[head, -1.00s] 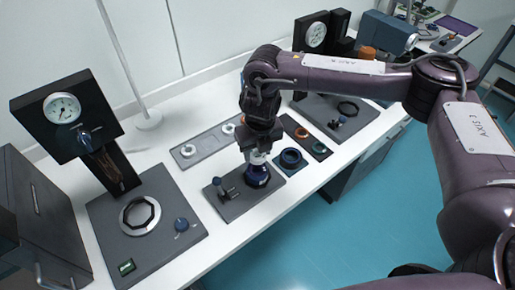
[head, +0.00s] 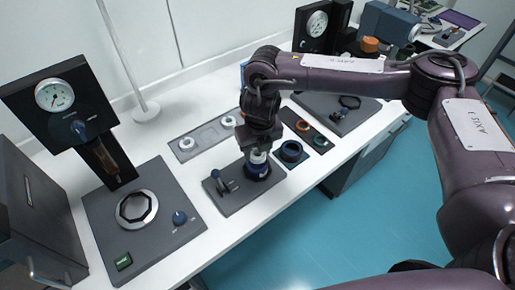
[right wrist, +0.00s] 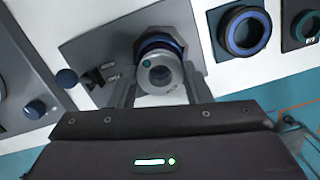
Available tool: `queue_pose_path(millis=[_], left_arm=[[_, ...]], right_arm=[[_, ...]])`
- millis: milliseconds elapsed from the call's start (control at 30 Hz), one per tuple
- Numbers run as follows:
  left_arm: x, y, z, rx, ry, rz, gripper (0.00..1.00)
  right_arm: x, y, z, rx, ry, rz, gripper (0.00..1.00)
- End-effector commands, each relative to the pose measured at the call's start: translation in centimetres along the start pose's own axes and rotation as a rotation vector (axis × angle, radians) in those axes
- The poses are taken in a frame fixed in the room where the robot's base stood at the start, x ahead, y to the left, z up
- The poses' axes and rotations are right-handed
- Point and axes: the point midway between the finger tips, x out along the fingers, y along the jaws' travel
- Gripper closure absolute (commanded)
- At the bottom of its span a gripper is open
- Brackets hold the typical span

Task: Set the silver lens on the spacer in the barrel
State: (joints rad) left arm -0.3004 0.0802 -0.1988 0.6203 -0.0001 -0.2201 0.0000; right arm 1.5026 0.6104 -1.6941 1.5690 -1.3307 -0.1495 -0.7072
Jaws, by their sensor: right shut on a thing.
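My right gripper (right wrist: 158,88) is shut on a silver cylindrical piece (right wrist: 163,75), which I take as the silver lens. A finger lies on each side of it. The lens has a round opening and a small teal dot. It is over the blue barrel (right wrist: 150,44), which stands upright on a grey plate with a lever. In the head view the right gripper (head: 258,149) points down, with the silver lens (head: 258,157) just above or at the top of the barrel (head: 257,170). Contact cannot be told. The spacer inside is hidden. My left gripper is not in view.
Right of the barrel plate (head: 226,204) is a dark blue ring (head: 291,152) on a pad. Beyond it is a dark tray (head: 316,138) with coloured rings. A grey tray (head: 186,152) with white rings lies behind. A gauge stand (head: 90,125) is on the left.

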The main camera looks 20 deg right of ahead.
Motion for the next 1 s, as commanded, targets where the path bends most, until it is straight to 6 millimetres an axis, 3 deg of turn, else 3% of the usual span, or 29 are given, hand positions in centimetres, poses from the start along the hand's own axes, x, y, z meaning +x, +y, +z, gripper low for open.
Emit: queue_pose_path(millis=[1000], left_arm=[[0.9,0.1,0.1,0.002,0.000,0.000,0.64]], right_arm=[[1.2,0.0,0.0,0.000,0.000,0.000,0.79]])
